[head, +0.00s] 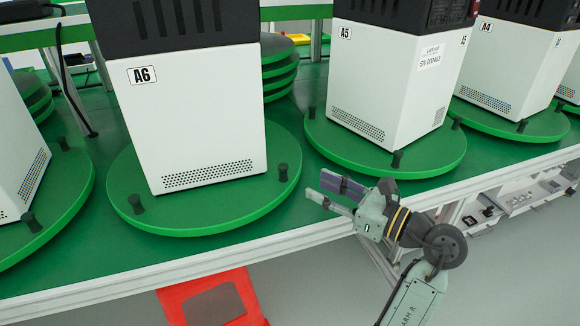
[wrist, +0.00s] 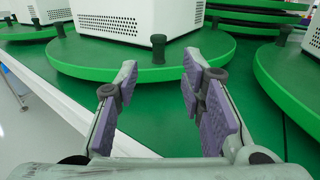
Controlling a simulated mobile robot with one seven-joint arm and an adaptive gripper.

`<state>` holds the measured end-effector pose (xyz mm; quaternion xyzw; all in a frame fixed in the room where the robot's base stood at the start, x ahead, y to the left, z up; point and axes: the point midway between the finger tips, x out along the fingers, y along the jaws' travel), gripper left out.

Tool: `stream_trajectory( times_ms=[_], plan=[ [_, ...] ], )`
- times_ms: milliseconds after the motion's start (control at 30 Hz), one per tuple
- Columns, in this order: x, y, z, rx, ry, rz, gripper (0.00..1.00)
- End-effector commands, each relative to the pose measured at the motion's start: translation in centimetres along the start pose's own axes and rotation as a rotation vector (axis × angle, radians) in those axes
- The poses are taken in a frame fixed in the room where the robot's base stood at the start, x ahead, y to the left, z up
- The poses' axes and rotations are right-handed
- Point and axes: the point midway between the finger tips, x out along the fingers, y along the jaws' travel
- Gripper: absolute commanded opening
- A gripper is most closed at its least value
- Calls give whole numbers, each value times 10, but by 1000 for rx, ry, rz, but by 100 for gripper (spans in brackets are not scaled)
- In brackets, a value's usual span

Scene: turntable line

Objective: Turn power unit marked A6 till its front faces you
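The power unit A6 (head: 195,125) is a white box with a dark slotted top, cut off by the upper edge of the head view. The side towards me bears the A6 label and a low vent grille; no controls show on it. It stands on a round green turntable (head: 215,215) with dark pegs at its rim. My gripper (head: 323,188) is open and empty, just right of this turntable. In the wrist view, a rim peg (wrist: 158,50) appears between the open fingers (wrist: 160,75), beyond their tips. The unit's base (wrist: 130,20) shows behind it.
Power unit A5 (head: 390,95) stands on its own turntable (head: 430,165) to the right, close to my gripper. Unit A4 (head: 510,70) is farther right. Stacked green discs (head: 282,75) lie behind. A red stool-like object (head: 255,300) is below the bench edge.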

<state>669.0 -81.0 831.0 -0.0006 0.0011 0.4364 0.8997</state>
Motion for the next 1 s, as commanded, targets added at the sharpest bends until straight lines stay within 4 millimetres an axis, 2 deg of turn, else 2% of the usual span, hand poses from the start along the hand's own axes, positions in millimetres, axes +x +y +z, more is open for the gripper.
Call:
stream_trajectory(
  times_ms=[167, 400, 600, 767, 1000],
  plan=[
    [24, 1, 2, 1, 1, 6, 36],
    [70, 2, 3, 2, 0, 7, 36],
    [97, 2, 2, 2, -2, 5, 36],
    [106, 1, 2, 1, -2, 3, 36],
    [106, 1, 1, 1, -2, 3, 36]
  ],
)
